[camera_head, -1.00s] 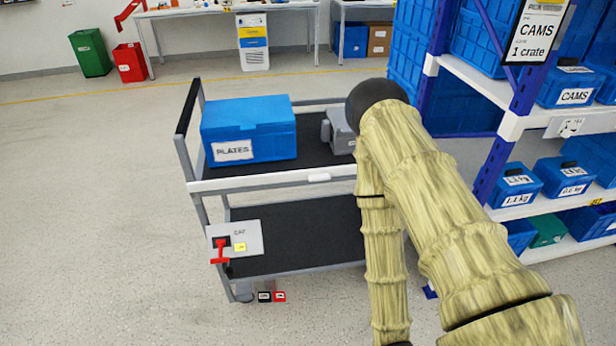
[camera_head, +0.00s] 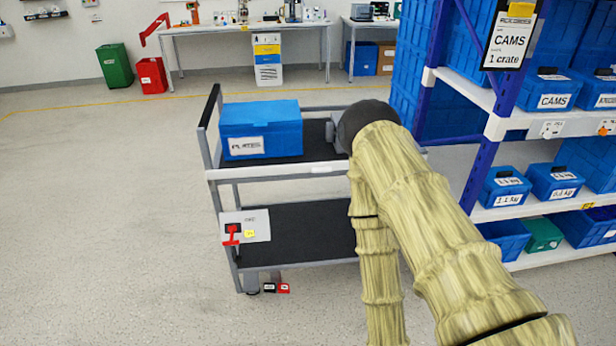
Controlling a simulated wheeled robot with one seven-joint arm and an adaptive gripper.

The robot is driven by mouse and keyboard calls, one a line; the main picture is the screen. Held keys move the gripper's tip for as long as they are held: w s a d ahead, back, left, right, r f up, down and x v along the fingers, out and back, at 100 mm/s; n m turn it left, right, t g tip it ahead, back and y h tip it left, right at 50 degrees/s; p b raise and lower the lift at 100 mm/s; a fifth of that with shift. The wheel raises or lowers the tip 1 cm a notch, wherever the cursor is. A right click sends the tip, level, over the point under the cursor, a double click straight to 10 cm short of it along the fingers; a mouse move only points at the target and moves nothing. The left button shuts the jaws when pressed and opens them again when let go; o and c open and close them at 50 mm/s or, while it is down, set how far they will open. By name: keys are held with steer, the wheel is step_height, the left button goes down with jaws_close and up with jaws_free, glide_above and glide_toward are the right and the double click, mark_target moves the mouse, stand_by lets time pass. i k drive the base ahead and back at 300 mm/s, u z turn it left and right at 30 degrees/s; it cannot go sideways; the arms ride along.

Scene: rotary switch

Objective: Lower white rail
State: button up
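White rails run along the front of the blue-posted rack at the right; the upper one (camera_head: 575,121) and the lower one (camera_head: 540,205) are both level, with blue bins on them. The grey cart (camera_head: 262,174) has a pale front edge on its upper shelf. A light panel with a red handle (camera_head: 232,235) and a yellow tag hangs at the cart's lower left. My arm, in a yellowish sleeve, reaches in from the lower right and ends visually at a dark round joint over the cart's right part. My gripper is not seen.
A blue box labelled PLATES (camera_head: 262,130) and a partly hidden grey thing (camera_head: 335,135) are on the cart's upper shelf. Its lower shelf (camera_head: 300,228) looks empty. Green (camera_head: 115,65) and red (camera_head: 151,75) bins stand at the back. Floor at the left is clear.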

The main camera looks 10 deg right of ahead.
mark_target(321, 167)
steer(key=u, duration=0.65)
steer(key=i, duration=0.7)
steer(key=z, duration=1.45)
